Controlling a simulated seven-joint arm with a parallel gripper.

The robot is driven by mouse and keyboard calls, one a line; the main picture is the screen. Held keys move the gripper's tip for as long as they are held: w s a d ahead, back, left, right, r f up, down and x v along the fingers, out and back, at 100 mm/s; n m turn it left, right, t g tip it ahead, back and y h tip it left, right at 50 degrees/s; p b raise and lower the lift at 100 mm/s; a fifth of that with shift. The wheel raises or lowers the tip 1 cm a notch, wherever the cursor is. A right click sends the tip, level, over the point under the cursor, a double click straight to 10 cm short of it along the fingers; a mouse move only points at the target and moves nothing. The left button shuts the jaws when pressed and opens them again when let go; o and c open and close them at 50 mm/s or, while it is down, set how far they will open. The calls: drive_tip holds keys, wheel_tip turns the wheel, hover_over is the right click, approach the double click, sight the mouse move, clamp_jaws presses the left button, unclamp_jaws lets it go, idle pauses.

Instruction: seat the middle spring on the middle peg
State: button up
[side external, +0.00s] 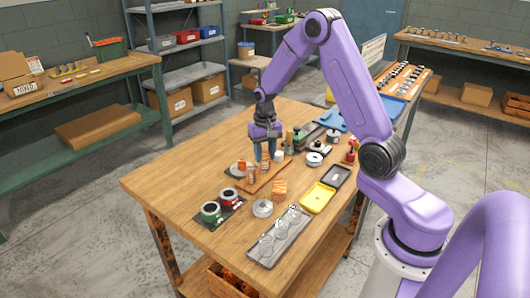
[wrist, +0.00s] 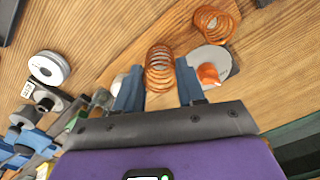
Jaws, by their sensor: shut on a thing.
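My gripper (side external: 267,158) points down over a brown wooden board (side external: 262,184) on the workbench. In the wrist view, a copper coil spring (wrist: 159,68) sits between my two fingers (wrist: 159,86), and the gripper is shut on it. A second, wider copper spring (wrist: 213,22) is just beyond, to the upper right. Beside it is a grey disc (wrist: 222,58) with an orange tapered piece (wrist: 208,74) on it. An orange coil (side external: 280,187) also shows in the side view, near the board's front edge. I cannot make out the middle peg or whether the held spring touches it.
A round metal piece (side external: 262,208) and a long grey tray (side external: 280,240) lie in front. A yellow tray (side external: 318,198) is to the right. Bare benchtop (side external: 165,183) is at the left.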

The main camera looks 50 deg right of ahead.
drive_tip(key=shift+f, duration=0.6)
idle(0.5)
idle(0.3)
drive_tip(key=o, duration=1.2)
wheel_tip(320, 180, up, 11)
drive_tip(key=shift+r, duration=0.15)
idle(0.6)
